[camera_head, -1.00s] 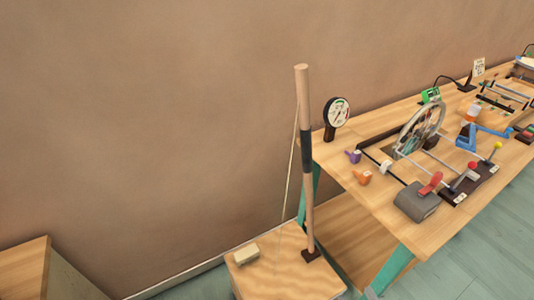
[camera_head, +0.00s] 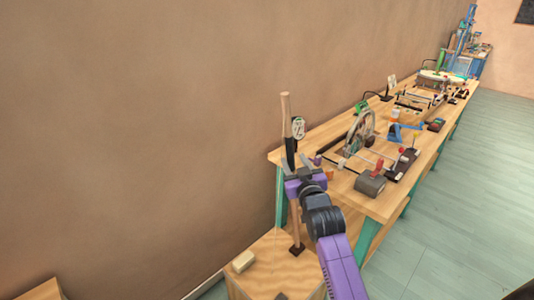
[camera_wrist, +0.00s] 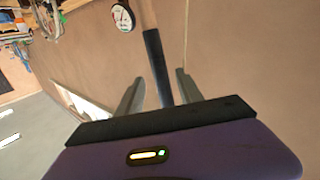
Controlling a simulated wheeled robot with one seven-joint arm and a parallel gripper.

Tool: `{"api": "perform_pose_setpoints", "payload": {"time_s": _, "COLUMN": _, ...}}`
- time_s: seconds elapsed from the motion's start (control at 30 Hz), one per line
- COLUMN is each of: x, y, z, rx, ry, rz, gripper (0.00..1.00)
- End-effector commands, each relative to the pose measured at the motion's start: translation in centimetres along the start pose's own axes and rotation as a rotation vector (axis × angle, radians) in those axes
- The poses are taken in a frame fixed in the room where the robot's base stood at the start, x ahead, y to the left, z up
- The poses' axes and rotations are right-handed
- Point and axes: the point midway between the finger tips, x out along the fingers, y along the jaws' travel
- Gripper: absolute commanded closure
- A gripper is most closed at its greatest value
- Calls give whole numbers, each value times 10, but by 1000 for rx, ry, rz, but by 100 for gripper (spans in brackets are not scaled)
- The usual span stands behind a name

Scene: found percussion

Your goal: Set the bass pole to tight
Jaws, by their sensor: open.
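The bass pole (camera_head: 286,108) is a tall wooden stick with a black grip sleeve (camera_head: 290,148). It rises from a wooden box (camera_head: 265,262) and its dark foot rests on the box top. My gripper (camera_head: 302,170) is open at the lower part of the black sleeve and hides some of the pole. In the wrist view the black sleeve (camera_wrist: 155,58) runs between the two spread fingers of my gripper (camera_wrist: 158,80). I cannot tell whether either finger touches it. A round dial gauge (camera_head: 299,128) stands just behind the pole.
A long wooden workbench (camera_head: 375,205) stands at right, with a spoked wheel (camera_head: 361,132), a grey block (camera_head: 370,186) and several small levers close to my arm. A pale small block (camera_head: 243,262) lies on the box. The wall is close behind; open floor (camera_head: 470,190) lies at right.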

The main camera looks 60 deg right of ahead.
Motion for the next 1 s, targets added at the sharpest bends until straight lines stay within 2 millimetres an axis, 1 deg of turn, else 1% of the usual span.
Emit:
{"api": "perform_pose_setpoints", "payload": {"time_s": 0.03, "x": 4, "y": 4, "z": -2, "rx": 0, "ry": 0, "rz": 7, "gripper": 57}}
{"api": "perform_pose_setpoints", "payload": {"time_s": 0.17, "x": 15, "y": 5, "z": -4, "rx": 0, "ry": 0, "rz": 9, "gripper": 57}}
{"api": "perform_pose_setpoints", "payload": {"time_s": 0.4, "x": 52, "y": 5, "z": -4, "rx": 0, "ry": 1, "rz": 8, "gripper": 57}}
{"api": "perform_pose_setpoints", "payload": {"time_s": 0.6, "x": 74, "y": 4, "z": -3, "rx": 0, "ry": 1, "rz": 7, "gripper": 57}}
{"api": "perform_pose_setpoints", "payload": {"time_s": 0.77, "x": 81, "y": 4, "z": -3, "rx": 0, "ry": 1, "rz": 6, "gripper": 57}}
{"api": "perform_pose_setpoints", "payload": {"time_s": 1.0, "x": 81, "y": 4, "z": -3, "rx": 0, "ry": 1, "rz": 6, "gripper": 57}}
